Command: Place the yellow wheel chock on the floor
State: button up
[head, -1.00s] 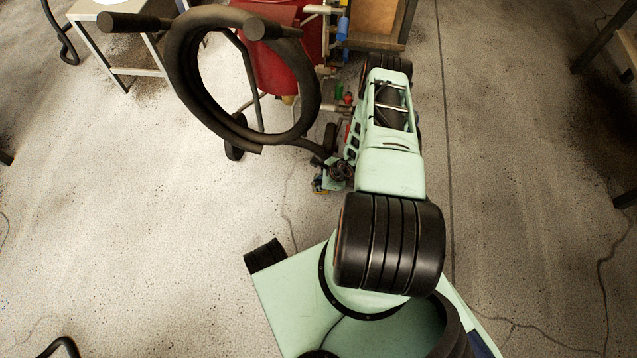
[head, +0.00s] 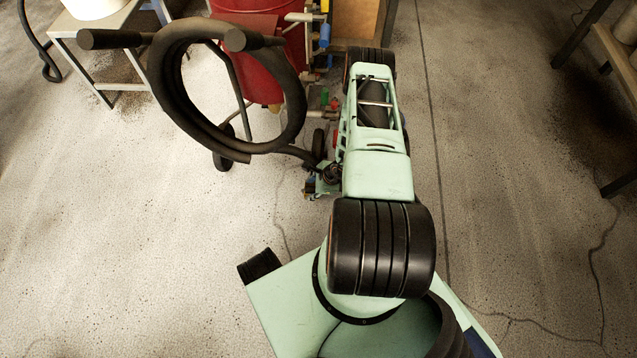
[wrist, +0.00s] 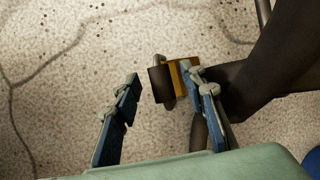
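In the wrist view, a yellow-orange block, which looks like the wheel chock (wrist: 177,74), lies just beyond my fingertips, close to the right finger. A dark cylindrical piece is at its left side. My gripper (wrist: 163,83) is open, its two blue-padded fingers well apart. The right finger overlaps the block's edge; I cannot tell whether they touch. In the head view, my gripper (head: 322,181) is small, low beside the blast pot's wheel, and the chock is only a tiny yellowish patch there, mostly hidden.
The red blast pot (head: 262,88) stands just beyond, with a thick black coiled hose (head: 165,80) on its handles. A grey table (head: 98,35) stands at back left. Speckled floor (head: 120,220) is clear at left.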

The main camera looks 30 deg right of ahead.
jog(key=v, duration=0.9)
jog(key=shift+r, duration=0.25)
jog(key=shift+s, duration=0.1)
